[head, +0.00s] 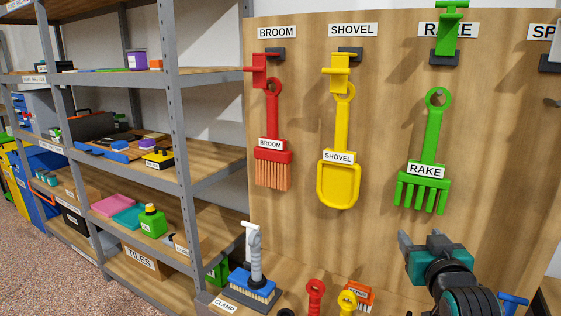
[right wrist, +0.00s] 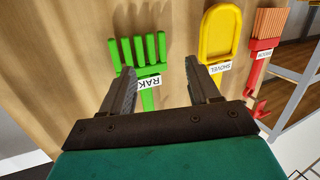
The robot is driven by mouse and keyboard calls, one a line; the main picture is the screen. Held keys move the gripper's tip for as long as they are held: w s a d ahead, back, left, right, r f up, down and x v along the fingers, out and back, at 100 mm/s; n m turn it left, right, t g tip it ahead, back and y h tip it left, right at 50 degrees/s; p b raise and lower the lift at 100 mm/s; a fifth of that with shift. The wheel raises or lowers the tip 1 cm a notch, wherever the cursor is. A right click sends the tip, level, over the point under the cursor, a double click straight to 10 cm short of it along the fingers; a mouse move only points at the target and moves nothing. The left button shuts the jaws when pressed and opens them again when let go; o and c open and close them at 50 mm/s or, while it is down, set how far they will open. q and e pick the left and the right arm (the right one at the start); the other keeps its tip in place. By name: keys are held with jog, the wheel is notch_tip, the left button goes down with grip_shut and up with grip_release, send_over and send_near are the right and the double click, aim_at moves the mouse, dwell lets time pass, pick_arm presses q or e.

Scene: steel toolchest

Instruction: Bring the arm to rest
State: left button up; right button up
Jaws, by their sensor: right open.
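My right gripper (head: 418,243) is in the lower right of the head view, in front of the wooden tool board (head: 385,240). It is below the green rake (head: 425,185) and apart from it. In the right wrist view its two fingers (right wrist: 160,75) are spread with nothing between them that they hold; the rake (right wrist: 150,48) shows beyond them. The rake hangs upright on the board under its label. My left gripper is in neither view.
A yellow shovel (head: 340,180) and a red broom (head: 272,150) hang to the rake's left. A blue brush (head: 252,285) and small red and yellow handled tools stand on the ledge below. A grey metal shelf (head: 178,130) with bins is at left.

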jog(key=s+a+f+n+g+y, duration=0.1)
jog(key=s+a+f+g, duration=0.1)
jog(key=s+f, duration=0.6)
jog(key=s+a+f+n+g+y, duration=0.1)
jog(key=s+a+f+y, duration=0.1)
jog(key=s+a+f, duration=0.3)
jog(key=s+a+f+n+g+y, duration=0.1)
jog(key=s+a+f, duration=0.3)
jog(key=s+f, duration=0.6)
notch_tip(320, 180, down, 5)
jog(key=shift+s+f+g+y, duration=0.15)
jog(key=shift+s+g+y, duration=0.2)
jog(key=shift+g, duration=0.45)
